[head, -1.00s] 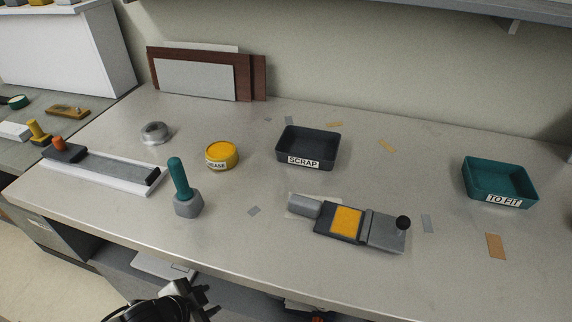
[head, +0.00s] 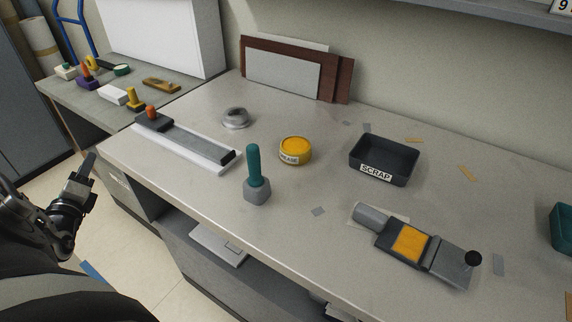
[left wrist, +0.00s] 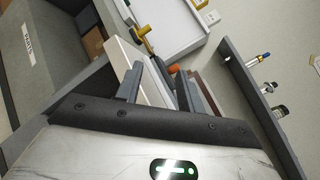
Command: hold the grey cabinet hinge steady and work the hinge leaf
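The grey cabinet hinge (head: 383,237) lies on the bench at the lower right of the head view. It has a dark body with an orange-yellow pad, a grey barrel at its left end and a flat grey leaf (head: 450,265) with a black knob (head: 473,259) at its right end. My left gripper (head: 88,165) is off the bench's left front, far from the hinge, touching nothing. In the left wrist view its two fingers (left wrist: 158,88) stand apart with nothing held between them. The hinge does not show there. My right gripper is in neither view.
A teal-handled tool (head: 254,170) stands upright between my left side and the hinge. A yellow grease tin (head: 295,155), a dark SCRAP tray (head: 383,178) and a long grey block on a white base (head: 190,145) are behind. A teal tray (head: 563,228) is cut off at the right.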

